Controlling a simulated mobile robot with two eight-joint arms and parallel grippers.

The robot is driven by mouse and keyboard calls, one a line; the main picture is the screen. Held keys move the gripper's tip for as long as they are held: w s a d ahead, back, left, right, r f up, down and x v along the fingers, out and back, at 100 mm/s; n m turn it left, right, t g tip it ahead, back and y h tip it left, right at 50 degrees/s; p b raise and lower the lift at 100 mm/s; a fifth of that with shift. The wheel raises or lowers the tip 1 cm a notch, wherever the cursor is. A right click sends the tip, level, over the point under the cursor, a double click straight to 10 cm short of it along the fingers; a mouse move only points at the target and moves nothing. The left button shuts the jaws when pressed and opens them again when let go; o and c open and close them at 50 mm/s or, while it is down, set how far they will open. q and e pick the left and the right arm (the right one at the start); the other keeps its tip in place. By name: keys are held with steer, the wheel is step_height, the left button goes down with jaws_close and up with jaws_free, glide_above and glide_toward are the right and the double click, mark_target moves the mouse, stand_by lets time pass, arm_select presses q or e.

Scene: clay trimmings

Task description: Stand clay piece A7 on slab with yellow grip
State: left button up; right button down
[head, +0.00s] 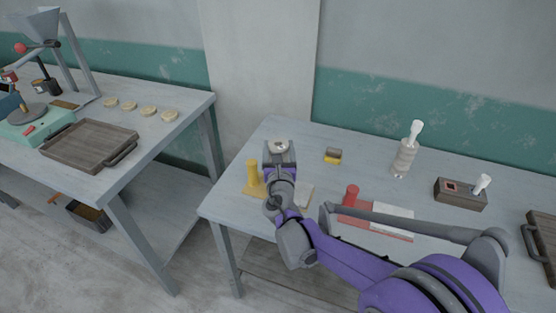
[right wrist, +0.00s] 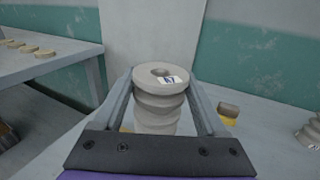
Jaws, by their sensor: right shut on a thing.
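My right gripper (head: 279,148) is shut on clay piece A7, a grey ribbed stack. The piece (right wrist: 160,100) is upright between the fingers in the right wrist view, its A7 label on top facing the camera. In the head view only its top (head: 279,146) shows above the gripper. The yellow grip (head: 252,173) stands on a yellow board just left of my right wrist. A pale slab (head: 304,195) shows right of the wrist; my arm hides the middle. I cannot tell how high the piece is above the table. My left gripper is not in view.
A red-gripped board (head: 351,195) with a white slab lies to the right, partly behind my arm. The back left tabletop is clear.

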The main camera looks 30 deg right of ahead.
steer(key=shift+s+f, duration=0.1)
steer(key=shift+f, duration=0.2)
steer(key=shift+f+b, duration=0.35)
steer(key=shift+f, duration=1.35)
